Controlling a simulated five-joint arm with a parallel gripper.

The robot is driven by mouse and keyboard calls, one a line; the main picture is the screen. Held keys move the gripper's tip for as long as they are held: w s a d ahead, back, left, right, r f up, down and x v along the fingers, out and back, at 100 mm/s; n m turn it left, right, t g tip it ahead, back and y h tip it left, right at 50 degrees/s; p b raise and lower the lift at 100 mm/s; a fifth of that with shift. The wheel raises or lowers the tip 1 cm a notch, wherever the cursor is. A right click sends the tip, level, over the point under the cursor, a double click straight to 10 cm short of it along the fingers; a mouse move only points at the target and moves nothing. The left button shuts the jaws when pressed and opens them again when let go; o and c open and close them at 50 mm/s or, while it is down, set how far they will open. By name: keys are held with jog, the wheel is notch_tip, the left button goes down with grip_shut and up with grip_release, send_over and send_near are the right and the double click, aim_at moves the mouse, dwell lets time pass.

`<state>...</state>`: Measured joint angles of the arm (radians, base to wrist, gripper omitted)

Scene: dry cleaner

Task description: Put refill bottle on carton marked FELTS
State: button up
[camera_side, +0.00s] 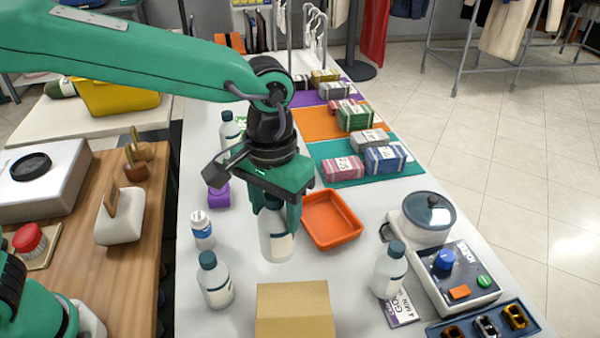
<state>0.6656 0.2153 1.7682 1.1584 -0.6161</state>
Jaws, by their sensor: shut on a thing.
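My gripper (281,200) is shut on a white refill bottle (276,240) with a dark teal cap. The bottle hangs upright, in the picture just above the brown carton and left of the orange tray. Whether its base clears the table is hard to tell. The brown cardboard carton (293,308) stands at the front of the white table, cut off by the lower picture edge. Its top looks bare, and no FELTS marking is readable on it.
Similar bottles stand left (215,282) and right (388,272) of the carton. A small bottle (202,232) and purple item (219,196) are at the left. The orange tray (334,218) is empty. A control box (455,275) and lidded pot (427,215) stand right.

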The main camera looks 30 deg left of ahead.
jog(key=s+d+r, duration=0.6)
jog(key=s+d, duration=0.3)
jog(key=shift+n, duration=0.3)
jog(key=shift+s+d+f, duration=0.1)
jog(key=shift+s+f, duration=0.05)
jog(key=shift+f, duration=2.15)
jog(key=shift+f, duration=0.1)
jog(key=shift+f, duration=1.9)
jog(key=shift+f, duration=0.1)
jog(key=o, duration=1.2)
jog(key=shift+c, duration=0.2)
notch_tip(320, 180, up, 12)
